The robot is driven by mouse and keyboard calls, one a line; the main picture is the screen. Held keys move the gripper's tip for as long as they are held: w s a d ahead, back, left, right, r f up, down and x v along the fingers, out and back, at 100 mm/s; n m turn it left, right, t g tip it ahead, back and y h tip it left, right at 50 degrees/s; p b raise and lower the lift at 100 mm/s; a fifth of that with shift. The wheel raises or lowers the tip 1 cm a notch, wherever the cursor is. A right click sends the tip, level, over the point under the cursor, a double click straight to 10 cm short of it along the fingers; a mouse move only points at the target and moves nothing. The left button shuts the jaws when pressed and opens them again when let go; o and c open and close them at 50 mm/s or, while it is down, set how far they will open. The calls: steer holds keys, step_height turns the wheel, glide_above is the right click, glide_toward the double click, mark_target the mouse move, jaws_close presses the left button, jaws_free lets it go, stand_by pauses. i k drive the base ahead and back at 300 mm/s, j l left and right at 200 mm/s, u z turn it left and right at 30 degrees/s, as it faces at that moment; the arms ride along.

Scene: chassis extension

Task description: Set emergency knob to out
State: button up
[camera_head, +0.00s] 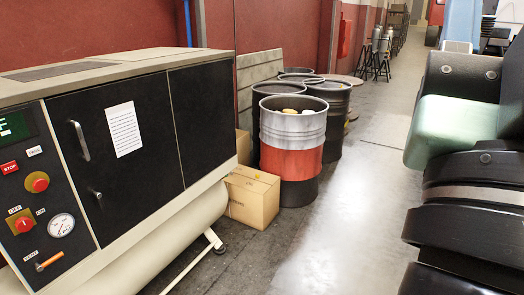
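A beige and black machine (130,130) fills the left side, with a control panel at its left end. On the panel, a red knob (38,184) sits on a yellow plate below a red STOP label. A second red knob (23,225) sits lower left on another yellow plate. The labels are too small to read, so I cannot tell for sure which is the emergency knob, or whether either is pushed in or out. My arm (470,190) shows at the right edge, well apart from the panel. My gripper is not in view.
The panel also has a round gauge (61,225) and an orange lever (49,261). A cardboard box (250,198) and a red-banded drum (292,150) stand right of the machine, with more drums behind. The grey floor (345,230) between them and my arm is clear.

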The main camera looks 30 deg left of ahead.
mark_target(40, 184)
steer(key=j+u, duration=0.1)
steer(key=u, duration=0.4)
steer(key=k+j+u, duration=0.1)
steer(key=u, duration=0.4)
steer(key=j+u, duration=0.15)
steer(key=u, duration=0.35)
steer(key=j+u, duration=0.15)
steer(key=u, duration=0.35)
steer(key=k, duration=0.05)
